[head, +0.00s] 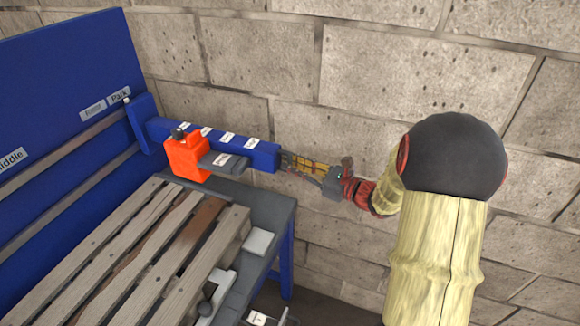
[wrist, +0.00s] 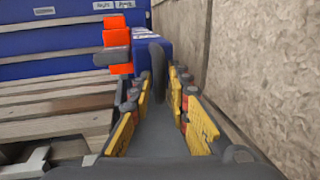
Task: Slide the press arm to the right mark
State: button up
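The press arm is a blue beam (head: 262,153) with white labels on top, reaching out from the rails of the blue back board. Its root is by the "Park" label (head: 120,95). An orange block (head: 186,158) with a dark knob and grey plate sits on the beam. My gripper (head: 288,160) is at the beam's outer end. In the wrist view, its fingers stand apart on either side of a dark handle (wrist: 158,68); no firm contact is visible.
A wooden pallet (head: 130,250) lies on a grey-topped table left of and below the beam. A "Middle" label (head: 12,160) is farther left on the board. Light blocks and a dark-knobbed clamp (head: 207,298) stand along the pallet's right edge. A stone wall (head: 300,70) runs close behind the beam.

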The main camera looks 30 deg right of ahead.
jog(key=shift+w+a, duration=0.35)
jog(key=shift+w, duration=0.25)
jog(key=c, duration=0.3)
grip_shut()
